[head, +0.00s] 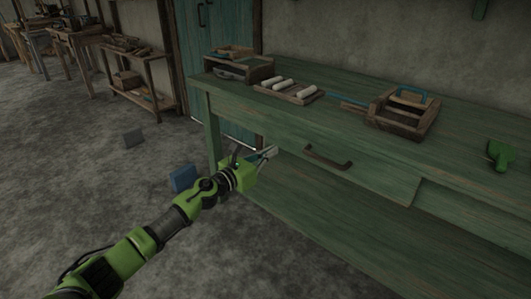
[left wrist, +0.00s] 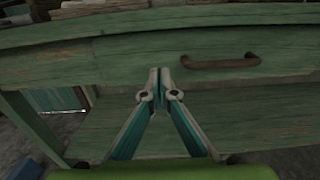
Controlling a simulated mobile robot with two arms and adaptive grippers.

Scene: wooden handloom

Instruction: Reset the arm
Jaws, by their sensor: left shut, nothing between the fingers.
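My left arm comes in from the lower left in the head view, and its gripper (head: 268,153) is in front of the green workbench (head: 225,99), left of the drawer handle. In the left wrist view the left gripper (left wrist: 159,82) has its fingertips together, with nothing between them. The brown drawer handle (head: 327,158) is apart from the fingers; it also shows in the left wrist view (left wrist: 221,62). The drawer front (head: 375,178) looks slightly forward of the bench front at its right end. My right gripper is not in view.
On the bench are a wooden box (head: 243,70), a tray with white rolls (head: 306,99), a wooden crate with a blue handle (head: 399,127) and a green tool (head: 499,155). The floor left of the bench is mostly clear.

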